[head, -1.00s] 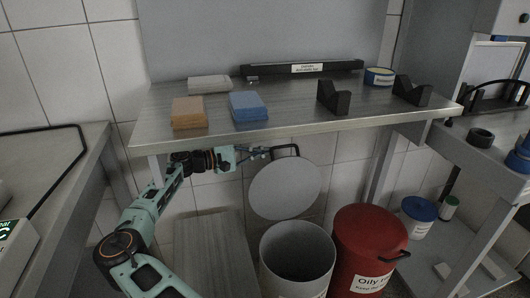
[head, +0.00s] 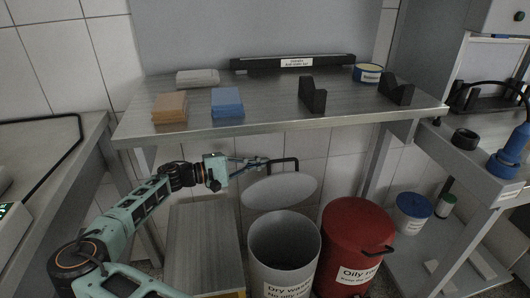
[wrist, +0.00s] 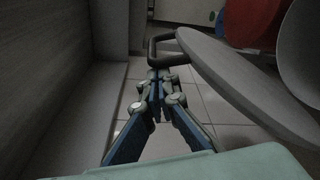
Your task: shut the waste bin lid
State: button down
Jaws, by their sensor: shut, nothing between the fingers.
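The dry waste bin (head: 285,243) is a grey cylinder standing on the floor under the bench, with its mouth open. Its round grey lid (head: 280,191) is raised above the back of the rim and tilted, with a black loop handle (head: 283,161) at its upper edge. My gripper (head: 266,162) is shut and empty beside the handle, to the left of the lid's top edge. In the wrist view my gripper (wrist: 156,82) points at the handle (wrist: 166,50), and the lid (wrist: 250,85) fills the right side. Whether the fingertips touch the handle I cannot tell.
A red oily waste bin (head: 353,235) stands close on the right of the grey bin. The steel bench top (head: 270,115) lies above my gripper. A blue-lidded tub (head: 413,208) is farther right.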

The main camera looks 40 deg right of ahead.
jog(key=s+a+f+m, duration=0.2)
jog(key=s+a+f, duration=0.2)
jog(key=s, duration=0.3)
jog(key=s+a+f+m, duration=0.1)
jog(key=s+a+f, duration=0.3)
jog(key=s, duration=0.3)
jog(key=shift+s+a+f+b, duration=0.55)
jog(key=shift+s+f+b, duration=0.4)
jog(key=shift+f, duration=1.8)
jog(key=shift+s+a+f+b, duration=0.55)
jog(key=shift+s+f+b, duration=0.4)
jog(key=shift+f, duration=1.8)
jog(key=shift+s+a+f+b, duration=0.65)
jog(key=shift+s+f, duration=0.55)
jog(key=shift+f, duration=1.55)
jog(key=shift+d, duration=0.1)
jog(key=shift+h, duration=0.3)
jog(key=v, duration=0.8)
jog(key=r+v, duration=0.1)
jog(key=v, duration=0.3)
jog(key=shift+w, duration=0.15)
